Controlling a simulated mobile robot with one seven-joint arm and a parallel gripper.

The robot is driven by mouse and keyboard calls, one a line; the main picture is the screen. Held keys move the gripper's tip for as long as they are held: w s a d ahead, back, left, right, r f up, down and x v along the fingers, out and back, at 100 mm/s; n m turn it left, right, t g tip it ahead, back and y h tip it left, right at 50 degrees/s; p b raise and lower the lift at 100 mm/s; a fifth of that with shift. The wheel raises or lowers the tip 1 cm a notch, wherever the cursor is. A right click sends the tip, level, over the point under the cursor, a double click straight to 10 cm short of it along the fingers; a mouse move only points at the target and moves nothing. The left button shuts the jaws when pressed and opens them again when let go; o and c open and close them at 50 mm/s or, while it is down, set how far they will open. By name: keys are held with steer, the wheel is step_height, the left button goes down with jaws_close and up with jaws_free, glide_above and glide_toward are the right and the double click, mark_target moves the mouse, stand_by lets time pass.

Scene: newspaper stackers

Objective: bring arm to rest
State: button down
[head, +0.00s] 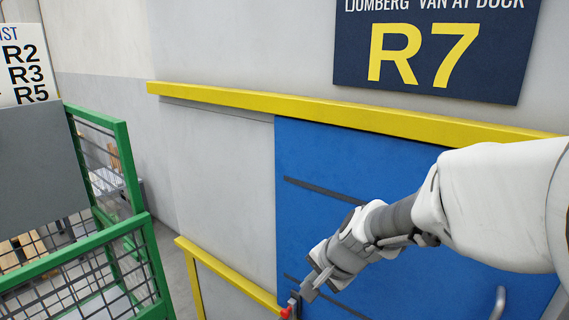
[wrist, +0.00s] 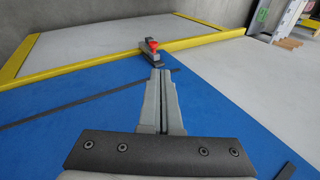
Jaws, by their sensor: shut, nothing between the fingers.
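My gripper (head: 308,287) is at the end of my white and grey arm, which reaches in from the right in front of a blue panel (head: 318,155). In the wrist view my gripper's fingers (wrist: 160,75) are together with nothing between them. Just beyond the fingertips is a grey latch with a red knob (wrist: 152,44), at the edge of the blue panel. The red knob also shows at the bottom of the head view (head: 286,312). The fingertips appear close to the latch; I cannot tell whether they touch it.
A yellow rail (head: 230,98) runs above the blue panel, and a lower yellow bar (head: 228,272) is at left. A green mesh cage (head: 150,262) stands at the left. A dark R7 sign (head: 435,55) hangs above. A grey handle (head: 498,303) is at lower right.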

steer(key=s+d+r+n+h+p, duration=0.1)
steer(key=s+d+r+n+p, duration=0.2)
steer(key=s+r, duration=0.5)
steer(key=s+d+r+n+h+p, duration=0.2)
steer(key=s+d+r+n, duration=0.3)
steer(key=s+r, duration=0.4)
steer(key=shift+s+d+n+p, duration=0.25)
steer(key=shift+s+n+p, duration=0.25)
steer(key=shift+p, duration=0.25)
